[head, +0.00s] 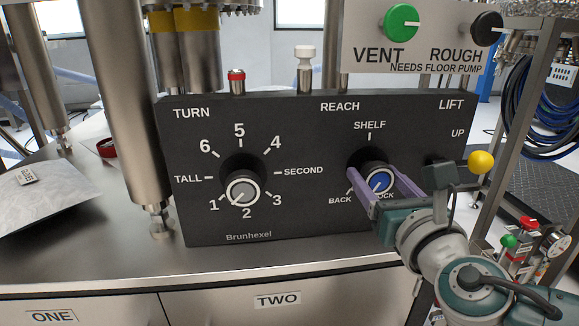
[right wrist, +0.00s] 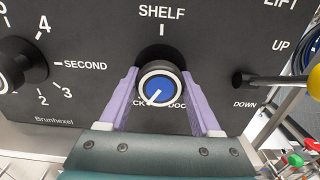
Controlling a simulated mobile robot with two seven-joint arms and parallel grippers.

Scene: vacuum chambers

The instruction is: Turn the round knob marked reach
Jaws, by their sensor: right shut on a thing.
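The reach knob (head: 379,181) is a round black knob with a silver rim and a blue cap, under the word REACH on the black panel (head: 300,215). Its labels are SHELF above, BACK at lower left and a partly hidden one at lower right ending in OCK. In the right wrist view the knob (right wrist: 160,88) has a white line on its cap pointing to lower left, toward BACK. My right gripper (head: 380,186) has its two purple fingers on either side of the knob and is shut on it. My left gripper is not in view.
The turn knob (head: 242,187) stands left on the same panel. The lift lever with a yellow ball (head: 481,162) is close beside my right gripper. Green VENT (head: 401,22) and black ROUGH (head: 487,28) knobs sit above. The steel bench (head: 120,262) is clear in front.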

